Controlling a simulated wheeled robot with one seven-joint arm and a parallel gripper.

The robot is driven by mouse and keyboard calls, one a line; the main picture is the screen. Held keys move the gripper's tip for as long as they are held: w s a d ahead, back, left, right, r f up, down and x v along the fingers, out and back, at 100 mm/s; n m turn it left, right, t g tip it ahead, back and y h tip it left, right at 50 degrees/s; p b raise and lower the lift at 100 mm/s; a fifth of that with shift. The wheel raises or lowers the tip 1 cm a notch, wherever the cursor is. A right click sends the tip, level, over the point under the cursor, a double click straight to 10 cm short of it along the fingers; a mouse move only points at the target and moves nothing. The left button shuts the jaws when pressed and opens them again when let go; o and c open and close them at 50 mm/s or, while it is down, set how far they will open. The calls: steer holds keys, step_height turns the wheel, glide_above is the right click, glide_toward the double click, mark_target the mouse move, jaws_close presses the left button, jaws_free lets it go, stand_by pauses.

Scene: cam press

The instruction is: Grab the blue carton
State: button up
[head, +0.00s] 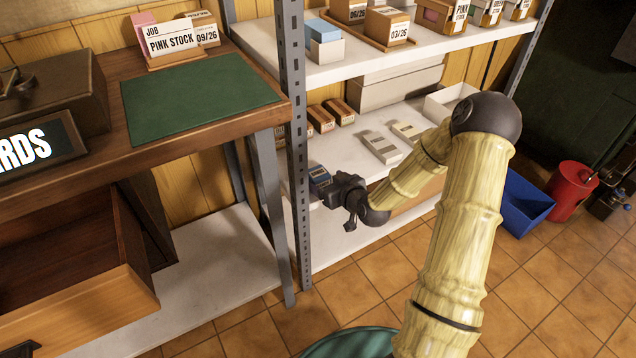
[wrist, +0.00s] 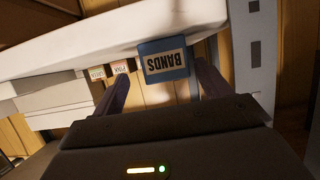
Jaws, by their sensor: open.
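The blue carton (head: 319,176), with a pale label, stands on the middle white shelf (head: 345,157) near its left front end, beside the grey post. In the wrist view the blue carton (wrist: 163,60) appears upside down, its label reading BANDS. My gripper (head: 331,188) is at the shelf's front edge, close to the carton. In the wrist view my gripper (wrist: 163,72) is open, with one finger on each side of the carton's face in the picture. I cannot tell whether the fingertips reach past its front. No contact is visible.
The grey perforated post (head: 297,150) rises just left of the carton. Small brown boxes (head: 340,111) and pale cartons (head: 381,147) stand farther along the shelf. The upper shelf (head: 350,65) overhangs. A wooden desk (head: 110,85) is at left; a blue bin (head: 522,205) is on the floor.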

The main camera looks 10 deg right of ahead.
mark_target(315, 175)
steer(key=shift+w+a+f, duration=0.25)
steer(key=shift+w, duration=0.35)
steer(key=b+x, duration=0.1)
steer(key=x, duration=0.1)
steer(key=b+x, duration=0.1)
steer(key=x, duration=0.1)
steer(key=shift+w+a+f+b, duration=0.15)
steer(key=shift+a+f+b, duration=0.1)
steer(key=shift+a+b, duration=0.15)
steer(key=shift+w+a, duration=0.1)
steer(key=shift+w, duration=0.2)
steer(key=c, duration=1.1)
steer(key=shift+r, duration=0.15)
